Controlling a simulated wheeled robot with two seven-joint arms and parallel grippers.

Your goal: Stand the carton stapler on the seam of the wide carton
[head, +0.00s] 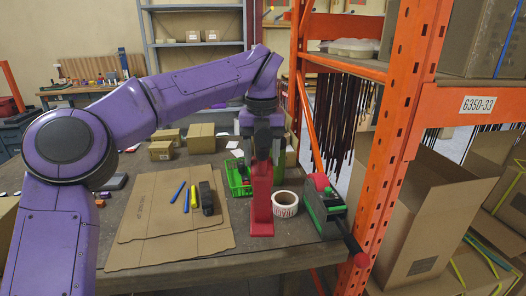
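A red tool with a black upper part, which looks like the carton stapler (262,205), stands upright near the table's front edge. My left gripper (261,142) points straight down over it, with the black part between its fingers. Whether the fingers are closed on it, and whether its red foot touches the table, I cannot tell. A large open brown carton (412,205) stands at the right beyond the orange upright. Flat cardboard (150,222) lies on the table, left of the tool. Which of these is the wide carton is not clear. My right gripper is not in view.
A tape roll (285,204) and a green-and-red device with a black handle (325,210) stand just right of the tool. A green basket (238,182) is behind it. Small cartons (200,138) stand farther back. An orange rack upright (398,130) bounds the table at right.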

